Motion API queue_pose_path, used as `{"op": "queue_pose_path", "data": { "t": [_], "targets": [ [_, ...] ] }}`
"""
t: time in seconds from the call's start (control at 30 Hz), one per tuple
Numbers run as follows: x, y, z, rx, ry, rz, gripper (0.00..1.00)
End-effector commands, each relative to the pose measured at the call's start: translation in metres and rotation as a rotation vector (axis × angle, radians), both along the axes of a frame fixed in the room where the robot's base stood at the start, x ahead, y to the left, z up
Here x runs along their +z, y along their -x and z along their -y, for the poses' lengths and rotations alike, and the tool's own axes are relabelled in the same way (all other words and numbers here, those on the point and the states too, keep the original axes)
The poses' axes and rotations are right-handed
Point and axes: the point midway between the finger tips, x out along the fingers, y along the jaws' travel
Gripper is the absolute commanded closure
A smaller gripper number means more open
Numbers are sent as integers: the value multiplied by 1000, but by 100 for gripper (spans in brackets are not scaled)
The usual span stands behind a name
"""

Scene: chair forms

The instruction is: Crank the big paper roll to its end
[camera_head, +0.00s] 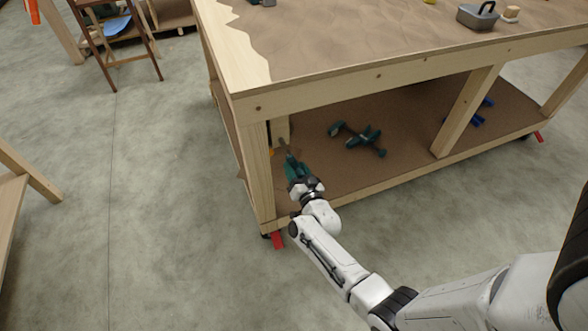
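No paper roll or crank handle can be made out in this view. A brown sheet-like covering (400,35) with a wavy, torn-looking left edge lies over the wooden workbench top (232,55). My gripper (296,175) is at the near left end of the bench, by the front leg, over the lower shelf. A dark green piece (294,166) shows right at its tip, coloured like the clamps on the shelf. I cannot tell whether it is held or lies behind. The fingers are too small and dark to read as open or shut.
Green clamps (360,138) lie on the lower shelf (400,120). The bench's front leg (259,175) stands just left of my gripper. A grey box (478,16) sits on top. A wooden stool (112,40) stands at the back left. The concrete floor (150,200) left is clear.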

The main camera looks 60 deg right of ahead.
Motion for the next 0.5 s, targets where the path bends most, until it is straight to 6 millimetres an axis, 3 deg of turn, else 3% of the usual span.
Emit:
{"op": "queue_pose_path", "data": {
  "t": [0.3, 0.5],
  "targets": [
    [2, -3, -3, 9, 3, 0, 46],
    [4, 15, -16, 11, 2, -1, 46]
  ]
}}
